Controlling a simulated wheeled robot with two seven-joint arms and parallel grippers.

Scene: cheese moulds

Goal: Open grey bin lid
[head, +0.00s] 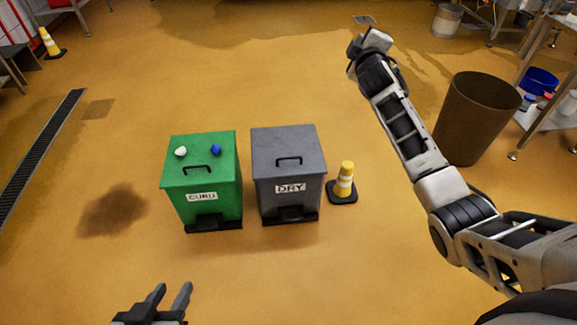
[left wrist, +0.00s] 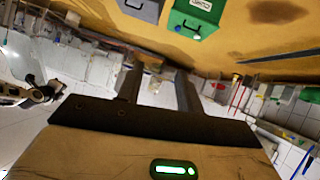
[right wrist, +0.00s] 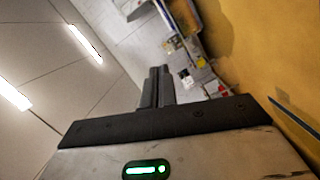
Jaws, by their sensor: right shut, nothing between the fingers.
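The bin also shows upside down at the top of the left wrist view (left wrist: 143,8). My left gripper (head: 172,286) is open and empty at the bottom of the head view, nearer than the bins and apart from them. My right gripper (right wrist: 158,88) is shut and empty. Its arm reaches up, right of the grey bin, and its hand (head: 372,42) is far from the lid.
A green bin (head: 205,185) labelled CURD stands left of the grey one, with a white object (head: 181,152) and a blue object (head: 216,150) on its shut lid. A yellow cone (head: 345,180) stands close to the grey bin's right. A brown barrel (head: 475,115) is further right. Floor in front is clear.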

